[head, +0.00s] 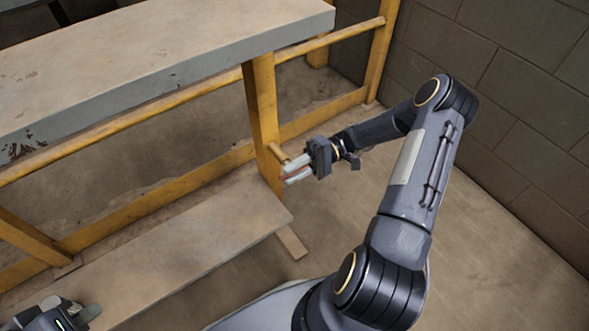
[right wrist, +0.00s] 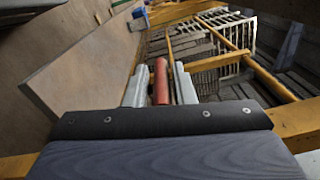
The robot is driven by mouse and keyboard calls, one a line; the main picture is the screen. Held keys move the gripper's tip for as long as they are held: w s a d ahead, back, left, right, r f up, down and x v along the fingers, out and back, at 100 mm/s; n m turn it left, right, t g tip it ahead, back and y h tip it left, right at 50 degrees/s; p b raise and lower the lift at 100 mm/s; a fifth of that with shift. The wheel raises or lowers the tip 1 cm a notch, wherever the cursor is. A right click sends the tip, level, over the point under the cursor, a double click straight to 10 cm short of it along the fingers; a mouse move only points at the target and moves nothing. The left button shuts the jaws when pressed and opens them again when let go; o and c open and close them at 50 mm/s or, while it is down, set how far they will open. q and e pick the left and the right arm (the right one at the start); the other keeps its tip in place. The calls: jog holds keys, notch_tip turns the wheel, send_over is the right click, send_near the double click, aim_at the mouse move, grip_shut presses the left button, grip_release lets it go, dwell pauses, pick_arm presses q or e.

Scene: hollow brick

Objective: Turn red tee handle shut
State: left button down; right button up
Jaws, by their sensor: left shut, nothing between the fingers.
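The red tee handle shows as a red bar (right wrist: 160,82) between the two pale fingers of my right gripper (right wrist: 160,88) in the right wrist view. Narrow gaps show on both sides of the bar, so the fingers look open around it. In the head view my right gripper (head: 290,172) is at the yellow post, with a thin strip of red (head: 291,178) between its fingers. The rest of the handle is hidden by the gripper. My left gripper (head: 88,313) is at the bottom left corner of the head view, shut and empty.
A yellow frame post (head: 262,110) stands beside the right gripper, under a grey-edged worktop (head: 170,55). A low board (head: 150,245) lies in front of the frame. A block wall (head: 520,110) is at the right. Bare floor (head: 480,270) lies before it.

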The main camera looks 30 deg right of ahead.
jog(key=shift+o, duration=1.1)
jog(key=d+p, duration=0.1)
jog(key=d, duration=0.6)
jog(key=shift+w+d, duration=0.3)
jog(key=shift+d, duration=0.05)
